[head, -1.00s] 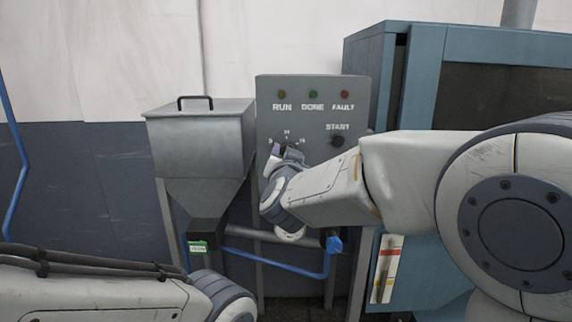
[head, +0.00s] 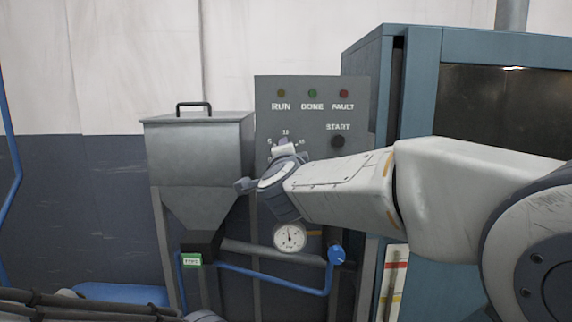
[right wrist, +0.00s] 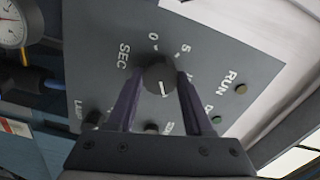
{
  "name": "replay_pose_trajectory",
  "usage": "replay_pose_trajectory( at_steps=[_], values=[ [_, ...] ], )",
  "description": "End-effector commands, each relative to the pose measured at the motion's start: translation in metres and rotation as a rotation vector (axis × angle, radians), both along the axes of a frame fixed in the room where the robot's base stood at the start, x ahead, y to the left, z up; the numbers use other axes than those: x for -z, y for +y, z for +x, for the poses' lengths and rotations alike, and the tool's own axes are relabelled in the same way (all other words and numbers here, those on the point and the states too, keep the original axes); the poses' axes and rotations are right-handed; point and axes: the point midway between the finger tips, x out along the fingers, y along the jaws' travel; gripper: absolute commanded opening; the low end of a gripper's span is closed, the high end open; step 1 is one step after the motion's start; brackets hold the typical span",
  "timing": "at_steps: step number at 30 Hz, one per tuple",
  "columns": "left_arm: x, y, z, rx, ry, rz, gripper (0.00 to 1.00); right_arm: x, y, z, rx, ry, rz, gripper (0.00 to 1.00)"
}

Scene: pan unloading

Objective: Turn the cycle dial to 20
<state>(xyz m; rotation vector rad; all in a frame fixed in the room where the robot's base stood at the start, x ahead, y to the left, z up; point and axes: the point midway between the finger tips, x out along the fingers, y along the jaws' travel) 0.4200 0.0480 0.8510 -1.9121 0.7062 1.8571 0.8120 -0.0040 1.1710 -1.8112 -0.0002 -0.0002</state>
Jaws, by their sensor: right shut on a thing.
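The cycle dial (right wrist: 158,74) is a round dark knob on the grey control panel (head: 310,112). In the right wrist view its white pointer line aims at the bottom of the picture, towards the START side. The 0 and 5 marks show above and to the right of it; the marks further round are partly covered by a finger. My right gripper (right wrist: 158,84) is shut on the dial, one finger on each side. In the head view the right gripper (head: 286,152) hides the dial, with 5, 10 and 15 showing around it. My left gripper is out of view.
The START button (head: 338,141) is to the right of the dial, with RUN, DONE and FAULT lamps above. A gauge (head: 290,237) sits below. A grey hopper (head: 200,150) stands left, a blue cabinet (head: 480,48) right. A blue-handled pipe (head: 336,255) runs low.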

Motion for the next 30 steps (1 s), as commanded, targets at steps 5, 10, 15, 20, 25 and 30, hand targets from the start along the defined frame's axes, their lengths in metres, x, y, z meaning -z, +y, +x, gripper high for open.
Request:
replay_pose_trajectory(
  at_steps=[5,10,15,20,25,30],
  values=[
    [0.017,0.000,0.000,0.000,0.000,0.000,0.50,0.006,0.000,0.000,-0.001,0.002,0.170,0.00],
    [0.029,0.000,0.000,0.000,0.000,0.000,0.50,0.006,0.001,0.000,-0.001,0.003,0.332,0.00],
    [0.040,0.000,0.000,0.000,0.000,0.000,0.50,0.006,0.001,0.000,-0.001,0.002,0.493,0.00],
    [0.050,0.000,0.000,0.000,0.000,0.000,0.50,0.006,0.001,0.000,-0.001,0.003,0.644,0.00],
    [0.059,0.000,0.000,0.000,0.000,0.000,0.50,0.006,0.001,0.000,-0.001,0.003,0.790,0.00],
    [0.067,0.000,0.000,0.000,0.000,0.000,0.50,0.006,0.001,0.000,-0.001,0.003,0.912,0.00]
  ],
)
